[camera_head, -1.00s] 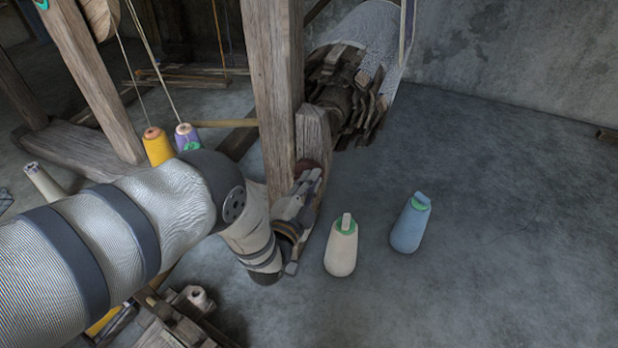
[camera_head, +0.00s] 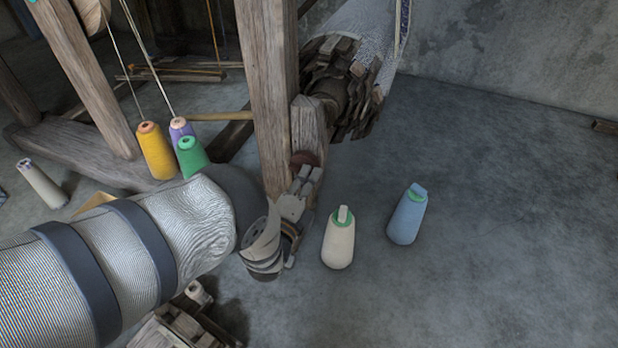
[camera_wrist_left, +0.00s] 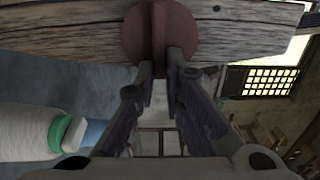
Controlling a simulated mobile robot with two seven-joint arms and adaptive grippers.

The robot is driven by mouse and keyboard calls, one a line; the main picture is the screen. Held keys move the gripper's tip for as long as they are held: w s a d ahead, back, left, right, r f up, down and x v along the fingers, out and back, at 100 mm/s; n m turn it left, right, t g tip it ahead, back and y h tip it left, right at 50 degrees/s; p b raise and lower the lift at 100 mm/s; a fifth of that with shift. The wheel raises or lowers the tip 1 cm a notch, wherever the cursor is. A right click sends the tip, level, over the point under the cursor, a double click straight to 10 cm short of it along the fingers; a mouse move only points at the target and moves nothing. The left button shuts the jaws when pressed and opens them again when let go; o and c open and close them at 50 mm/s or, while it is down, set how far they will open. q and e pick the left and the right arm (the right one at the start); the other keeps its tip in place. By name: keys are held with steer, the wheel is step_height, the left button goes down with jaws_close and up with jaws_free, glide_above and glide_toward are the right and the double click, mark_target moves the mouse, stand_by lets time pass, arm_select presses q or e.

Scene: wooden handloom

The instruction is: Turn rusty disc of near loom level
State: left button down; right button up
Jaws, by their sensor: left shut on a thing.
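The rusty disc (camera_head: 303,158) is a small red-brown round on the wooden post of the near loom, partly hidden by my left gripper in the head view. In the left wrist view the disc (camera_wrist_left: 134,34) is larger, with a raised ridge (camera_wrist_left: 160,35) across its middle. The ridge runs up and down in that picture, across the grain of the wooden beam (camera_wrist_left: 230,30). My left gripper (camera_head: 302,176) is at the disc, its fingertips (camera_wrist_left: 160,66) shut on the ridge from both sides. My right gripper is not in view.
A cream cone (camera_head: 338,242) and a blue cone (camera_head: 407,218) stand on the floor right of my gripper. Yellow (camera_head: 155,152), purple (camera_head: 179,130) and green (camera_head: 191,157) cones stand left of the post (camera_head: 265,100).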

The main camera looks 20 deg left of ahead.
arm_select(q)
steer(key=shift+a+f, duration=0.15)
steer(key=shift+a, duration=0.1)
steer(key=c, duration=1.7)
jaws_free()
steer(key=shift+d, duration=0.1)
steer(key=s, duration=1.2)
steer(key=shift+s+a, duration=0.1)
steer(key=shift+a, duration=0.15)
